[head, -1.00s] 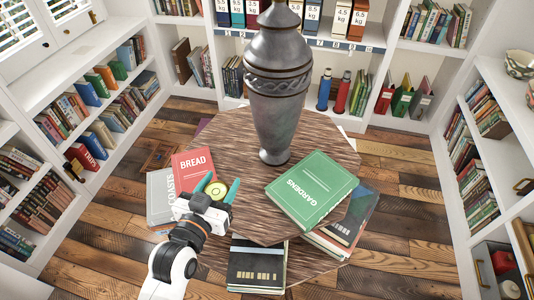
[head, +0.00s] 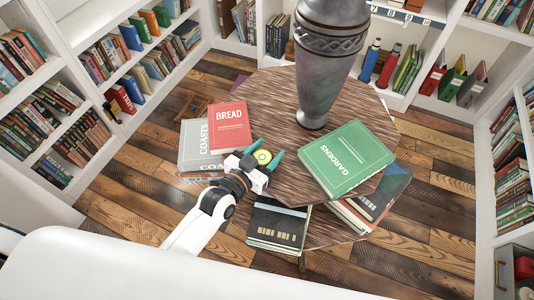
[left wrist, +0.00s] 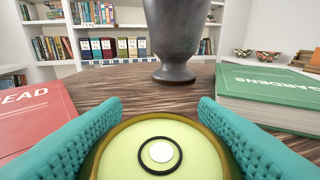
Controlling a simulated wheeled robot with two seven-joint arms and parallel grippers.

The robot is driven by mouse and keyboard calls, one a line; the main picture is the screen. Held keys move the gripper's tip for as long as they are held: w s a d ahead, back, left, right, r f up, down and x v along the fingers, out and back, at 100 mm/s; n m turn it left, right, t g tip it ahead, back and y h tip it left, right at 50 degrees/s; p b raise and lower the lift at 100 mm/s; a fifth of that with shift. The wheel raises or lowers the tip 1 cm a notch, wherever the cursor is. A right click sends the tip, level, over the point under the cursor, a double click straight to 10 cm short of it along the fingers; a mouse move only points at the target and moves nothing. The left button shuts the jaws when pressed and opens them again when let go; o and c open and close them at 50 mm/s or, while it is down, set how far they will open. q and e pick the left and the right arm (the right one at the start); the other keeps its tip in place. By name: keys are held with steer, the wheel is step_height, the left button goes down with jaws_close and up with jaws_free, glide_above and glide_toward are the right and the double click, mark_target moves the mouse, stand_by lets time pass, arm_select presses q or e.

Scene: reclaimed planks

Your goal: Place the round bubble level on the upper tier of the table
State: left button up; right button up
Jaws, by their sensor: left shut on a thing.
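The round bubble level (head: 262,157) has a yellow-green face and a brass-coloured rim. My left gripper (head: 263,154) is shut on it, with teal fingers on either side. In the left wrist view the level (left wrist: 160,154) lies face up between the fingers, its near part cut off by the frame. The upper tier of the table (head: 282,100) is a brown wooden top. The gripper and level are at its left front edge, near the red BREAD book (head: 230,127). I cannot tell the height of the level above the wood. My right gripper is not in view.
A tall grey vase (head: 328,60) and a green GARDENS book (head: 346,158) stand on the upper tier. The lower tier (head: 322,230) carries books, including a black one (head: 278,226). Bare wood shows between vase, green book and gripper.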

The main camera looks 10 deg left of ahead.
arm_select(q)
steer(key=shift+f, duration=0.65)
steer(key=o, duration=0.7)
steer(key=shift+f, duration=0.15)
steer(key=shift+o, duration=0.2)
steer(key=shift+s, duration=0.1)
steer(key=v, duration=1.2)
